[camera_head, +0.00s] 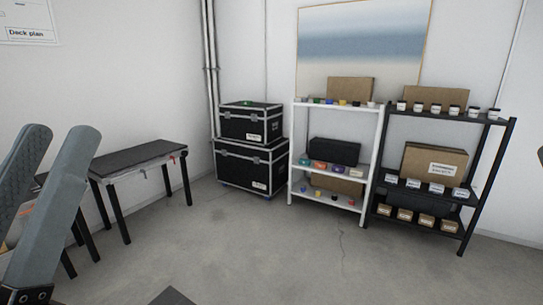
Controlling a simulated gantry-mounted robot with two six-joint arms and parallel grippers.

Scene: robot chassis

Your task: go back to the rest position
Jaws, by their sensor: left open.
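My left gripper (58,138) shows at the left edge in the head view, with two long grey-blue fingers pointing up. The fingers are apart, and I see nothing held between them. The fingers partly cover what stands behind them at the far left.
A dark-topped table (140,158) stands beyond my left gripper. Stacked black cases (250,170) stand in the corner. A white shelf (378,140) and a black shelf (495,165) hold boxes, cups and small items along the back wall. The grey floor (300,250) in the middle is clear.

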